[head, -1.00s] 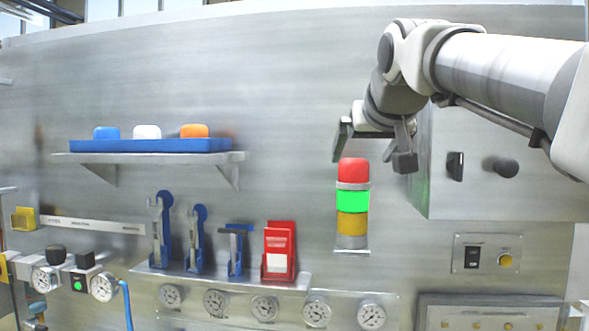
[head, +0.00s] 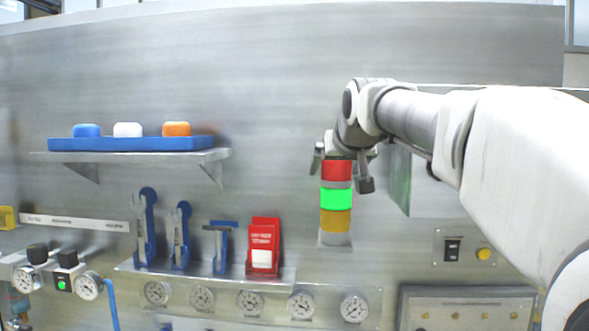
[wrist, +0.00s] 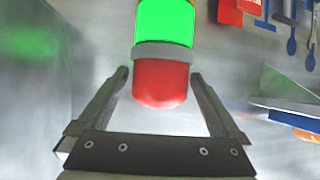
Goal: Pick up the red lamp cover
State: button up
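The red lamp cover (head: 337,170) is the top piece of an upright stack lamp, above a lit green section (head: 336,198) and an amber section (head: 336,220). In the head view my gripper (head: 342,174) is at the top of the stack, with its fingers on either side of the red cover. In the wrist view the red cover (wrist: 161,84) lies between the two open fingers (wrist: 160,80), with a visible gap on each side. The cover still sits on the grey ring above the green section. The cover's upper end is partly hidden by my gripper in the head view.
A wall shelf (head: 215,155) at the left holds a blue tray (head: 140,144) with blue, white and orange caps. Below are hanging tools, a red holder (head: 263,247) and several gauges. A grey box (head: 430,190) juts out right of the lamp, behind my arm.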

jog(key=c, duration=1.2)
jog(key=shift+c, duration=0.3)
jog(key=shift+r, duration=0.15)
